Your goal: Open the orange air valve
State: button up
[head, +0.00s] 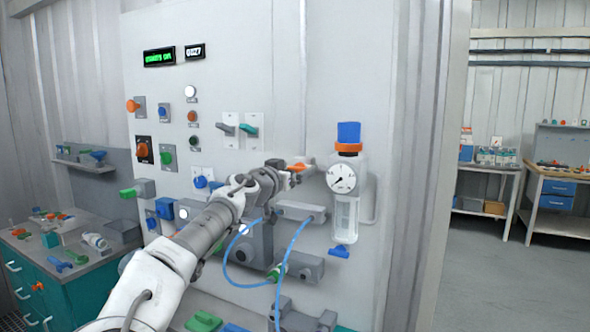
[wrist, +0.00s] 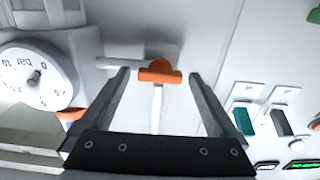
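The orange air valve (head: 297,167) is a small orange handle on a grey fitting, left of the pressure gauge on the panel. In the wrist view the orange handle (wrist: 160,75) lies crosswise between and beyond my finger ends, with a pale stem or pipe below it. My gripper (head: 280,172) is just left of the valve in the head view. In the wrist view my gripper (wrist: 158,80) has its two dark fingers wide apart, one on each side of the handle, with clear gaps. No contact shows. The handle is partly hidden by my gripper in the head view.
The round gauge (head: 341,178) with a blue-topped regulator (head: 349,133) stands close right of the valve. Grey and teal levers (head: 249,127) sit above left. A blue hose (head: 289,252) loops below my gripper. Several knobs crowd the panel's left side.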

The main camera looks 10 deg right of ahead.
jog(key=c, duration=1.3)
jog(key=shift+f+n+b, duration=0.1)
jog(key=shift+n+b, duration=0.3)
jog(key=n+b, duration=0.3)
jog(key=n, duration=0.4)
jog(key=n+b, duration=0.3)
jog(key=n, duration=0.5)
jog(key=shift+w+a+f, duration=0.1)
jog(key=shift+w+a, duration=0.05)
